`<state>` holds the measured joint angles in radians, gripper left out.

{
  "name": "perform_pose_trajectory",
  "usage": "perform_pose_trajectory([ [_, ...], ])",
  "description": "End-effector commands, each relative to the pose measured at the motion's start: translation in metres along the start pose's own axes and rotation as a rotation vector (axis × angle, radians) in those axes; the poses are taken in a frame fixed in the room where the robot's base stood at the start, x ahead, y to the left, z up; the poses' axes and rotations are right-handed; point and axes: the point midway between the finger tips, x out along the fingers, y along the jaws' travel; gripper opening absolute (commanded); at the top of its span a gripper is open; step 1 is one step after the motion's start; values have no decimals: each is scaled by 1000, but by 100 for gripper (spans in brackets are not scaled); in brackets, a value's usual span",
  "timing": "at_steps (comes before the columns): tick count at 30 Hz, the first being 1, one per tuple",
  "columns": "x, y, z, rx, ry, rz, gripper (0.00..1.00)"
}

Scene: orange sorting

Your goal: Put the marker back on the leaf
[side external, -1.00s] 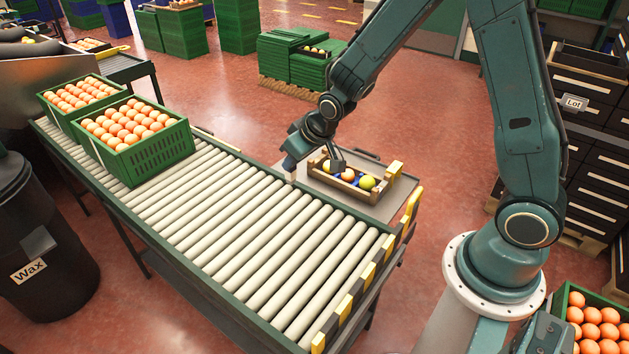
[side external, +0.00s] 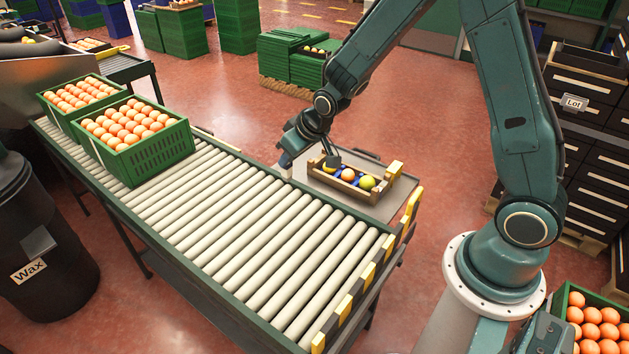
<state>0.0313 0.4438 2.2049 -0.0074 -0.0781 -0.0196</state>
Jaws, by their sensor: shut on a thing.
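My gripper (side external: 331,160) is above the left end of a small wooden tray (side external: 347,193), close over its left cell. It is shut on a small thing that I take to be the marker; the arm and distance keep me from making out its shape. The tray has blue dividers and stands on the grey leaf (side external: 384,208) beside the roller conveyor. An orange fruit (side external: 348,174) sits in the middle cell and a yellow-green fruit (side external: 367,183) in the right cell. A yellowish fruit in the left cell is mostly hidden by my gripper.
The roller conveyor (side external: 230,225) runs along the leaf's near side, its near rollers bare. Two green crates of oranges (side external: 150,150) stand at its far left. Bare grey leaf shows around the tray.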

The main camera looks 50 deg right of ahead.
Motion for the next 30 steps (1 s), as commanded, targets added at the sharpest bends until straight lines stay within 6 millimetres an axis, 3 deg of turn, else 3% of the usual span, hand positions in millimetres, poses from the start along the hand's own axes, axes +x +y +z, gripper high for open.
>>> perform_pose_trajectory([
  [8,41,42,-31,21,1,14,0],
  [16,85,101,-56,33,1,21,0],
  [30,149,223,-64,39,0,24,0],
])
